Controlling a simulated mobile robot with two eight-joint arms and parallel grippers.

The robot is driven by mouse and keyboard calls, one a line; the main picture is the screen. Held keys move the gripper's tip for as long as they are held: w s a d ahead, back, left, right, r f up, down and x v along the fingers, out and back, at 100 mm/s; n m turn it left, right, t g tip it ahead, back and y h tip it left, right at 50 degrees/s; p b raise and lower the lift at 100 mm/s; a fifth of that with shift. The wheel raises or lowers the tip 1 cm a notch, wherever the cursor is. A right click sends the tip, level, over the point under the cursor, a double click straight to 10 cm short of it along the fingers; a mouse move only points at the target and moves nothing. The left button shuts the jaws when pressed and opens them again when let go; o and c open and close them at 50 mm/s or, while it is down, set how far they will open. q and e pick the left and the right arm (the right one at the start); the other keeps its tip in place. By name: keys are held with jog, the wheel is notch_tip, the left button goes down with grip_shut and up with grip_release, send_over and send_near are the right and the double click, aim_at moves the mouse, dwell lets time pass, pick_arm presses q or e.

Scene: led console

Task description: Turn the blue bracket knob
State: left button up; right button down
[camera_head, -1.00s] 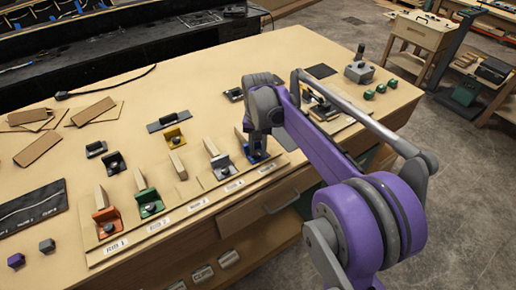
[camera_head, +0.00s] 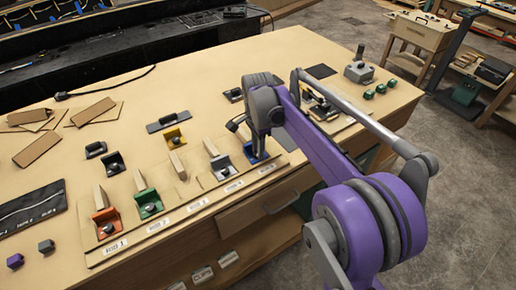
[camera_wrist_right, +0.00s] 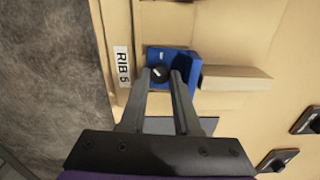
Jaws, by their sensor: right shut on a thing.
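The blue bracket (camera_head: 249,153) stands at the right end of the row of brackets on the bench, by its wooden rib. In the right wrist view the blue bracket (camera_wrist_right: 188,62) has a black round knob (camera_wrist_right: 159,73) with a light mark, beside the "RIB 5" label (camera_wrist_right: 123,67). My right gripper (camera_wrist_right: 161,75) reaches down to the bracket and is shut on the knob, one finger on each side. In the head view my right gripper (camera_head: 258,152) partly hides the bracket. My left gripper is not in view.
Orange (camera_head: 107,222), green (camera_head: 149,203) and grey (camera_head: 221,167) brackets stand to the left along the bench front. A yellow bracket (camera_head: 175,137) sits farther back. The bench (camera_head: 215,75) is clear toward the back middle.

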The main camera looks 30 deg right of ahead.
jog(key=m, duration=0.4)
jog(key=shift+r, duration=0.1)
jog(key=shift+m, duration=2.2)
jog(key=c, duration=0.9)
grip_release()
notch_tip(320, 180, up, 11)
jog(key=shift+p, duration=0.3)
